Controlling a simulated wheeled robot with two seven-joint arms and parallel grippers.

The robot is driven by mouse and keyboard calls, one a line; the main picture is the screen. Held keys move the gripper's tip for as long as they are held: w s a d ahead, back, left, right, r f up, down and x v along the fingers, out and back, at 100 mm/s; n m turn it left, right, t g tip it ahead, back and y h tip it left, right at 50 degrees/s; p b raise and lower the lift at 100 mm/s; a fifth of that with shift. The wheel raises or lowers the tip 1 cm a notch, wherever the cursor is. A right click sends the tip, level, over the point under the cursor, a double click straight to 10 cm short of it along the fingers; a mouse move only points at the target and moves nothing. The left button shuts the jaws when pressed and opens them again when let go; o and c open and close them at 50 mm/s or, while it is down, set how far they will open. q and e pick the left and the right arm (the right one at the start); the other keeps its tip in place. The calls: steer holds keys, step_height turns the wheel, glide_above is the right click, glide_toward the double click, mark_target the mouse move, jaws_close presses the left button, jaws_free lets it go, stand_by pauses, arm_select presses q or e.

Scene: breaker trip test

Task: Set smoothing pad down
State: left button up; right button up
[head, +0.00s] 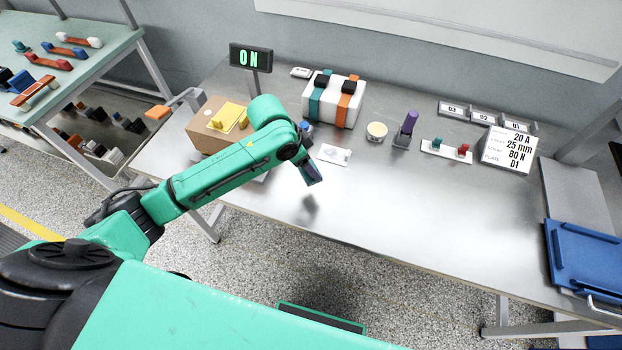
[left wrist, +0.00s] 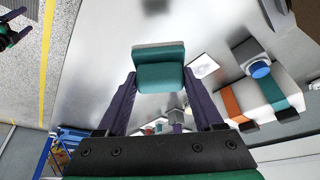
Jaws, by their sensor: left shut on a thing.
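My left gripper (head: 313,173) is above the steel table (head: 400,215), with a soft shadow on the table below it. In the head view the pad is mostly hidden by the gripper. The pad is clear of the tabletop. A small white plate (head: 334,155) lies on the table just beyond the gripper; it also shows in the left wrist view (left wrist: 203,66).
A white breaker (head: 333,105) with teal and orange bands stands behind, beside a cardboard box (head: 205,135). The front middle is clear.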

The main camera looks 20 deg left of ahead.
arm_select(q)
step_height(320, 180, down, 8)
steer(key=shift+r, duration=0.1)
steer(key=o, duration=1.2)
steer(key=v, duration=1.2)
steer(key=shift+d, duration=0.1)
steer(key=shift+d, duration=0.1)
